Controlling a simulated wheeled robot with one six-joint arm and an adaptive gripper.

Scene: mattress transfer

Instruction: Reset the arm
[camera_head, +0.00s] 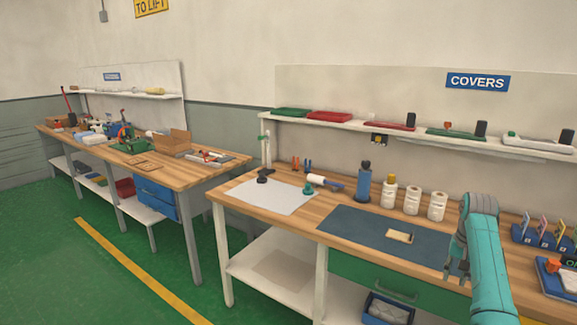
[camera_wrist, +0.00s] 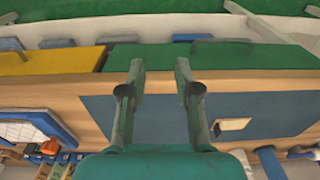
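My arm (camera_head: 484,262) shows at the right of the head view, bent over the front of the workbench (camera_head: 330,205) at the right end of the dark blue mat (camera_head: 345,232). In the wrist view my gripper (camera_wrist: 159,75) has its two fingers spread apart, with nothing between them. The fingers hang over the mat (camera_wrist: 155,122) and point toward the bench front. A small beige block (camera_head: 400,236) lies on the mat, left of my arm, clear of the gripper. It also shows in the wrist view (camera_wrist: 231,125).
A blue rack (camera_head: 540,238) is right of my arm. A green drawer (camera_head: 385,286) sits below the bench edge. Green floor is free at left.

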